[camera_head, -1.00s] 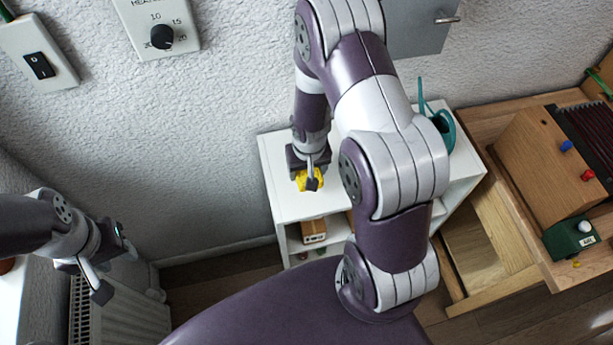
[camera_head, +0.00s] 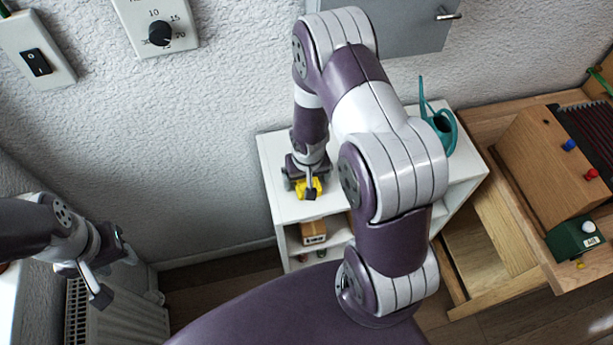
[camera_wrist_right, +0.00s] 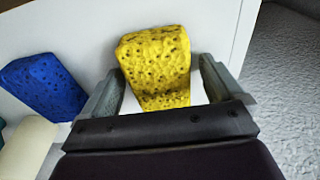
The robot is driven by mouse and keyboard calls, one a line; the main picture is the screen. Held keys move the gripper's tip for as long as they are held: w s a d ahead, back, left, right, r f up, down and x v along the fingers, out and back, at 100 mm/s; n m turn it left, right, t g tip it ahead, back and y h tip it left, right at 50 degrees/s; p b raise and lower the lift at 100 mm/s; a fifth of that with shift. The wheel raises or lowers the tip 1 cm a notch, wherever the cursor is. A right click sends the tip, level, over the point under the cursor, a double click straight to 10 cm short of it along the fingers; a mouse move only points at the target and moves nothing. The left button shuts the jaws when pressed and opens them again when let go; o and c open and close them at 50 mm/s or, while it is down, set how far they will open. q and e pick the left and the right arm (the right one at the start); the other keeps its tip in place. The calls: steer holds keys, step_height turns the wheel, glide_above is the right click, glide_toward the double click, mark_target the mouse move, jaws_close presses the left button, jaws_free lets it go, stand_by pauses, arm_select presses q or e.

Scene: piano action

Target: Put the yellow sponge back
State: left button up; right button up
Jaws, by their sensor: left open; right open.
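The yellow sponge (camera_head: 308,187) is on the white shelf's top, near its left edge, in the head view. In the right wrist view the yellow sponge (camera_wrist_right: 155,65) stands between and just beyond the fingers. My right gripper (camera_head: 306,190) is open around the sponge's near part; a gap shows on both sides in the right wrist view (camera_wrist_right: 160,90). My left gripper (camera_head: 105,275) is open and empty at the far left, away from the shelf, above the radiator.
A blue sponge (camera_wrist_right: 43,87) and a cream object (camera_wrist_right: 28,145) lie left of the yellow sponge in the right wrist view. A teal watering can (camera_head: 441,125) stands at the shelf top's right. The white shelf (camera_head: 277,180) has a small box (camera_head: 313,232) below. A wooden desk is at right.

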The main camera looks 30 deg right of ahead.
steer(key=shift+r, duration=0.55)
steer(key=r, duration=0.2)
steer(key=r+p, duration=0.1)
steer(key=r, duration=0.1)
steer(key=r+p, duration=0.1)
steer(key=r, duration=0.1)
steer(key=shift+s+r, duration=0.1)
steer(key=shift+s, duration=0.15)
steer(key=s+a+r+n+b, duration=0.3)
steer(key=s+a+r, duration=0.2)
steer(key=s+r, duration=0.3)
step_height(320, 180, up, 2)
steer(key=shift+a+r, duration=0.15)
steer(key=shift+r, duration=0.05)
steer(key=shift+s, duration=0.25)
steer(key=shift+w, duration=0.1)
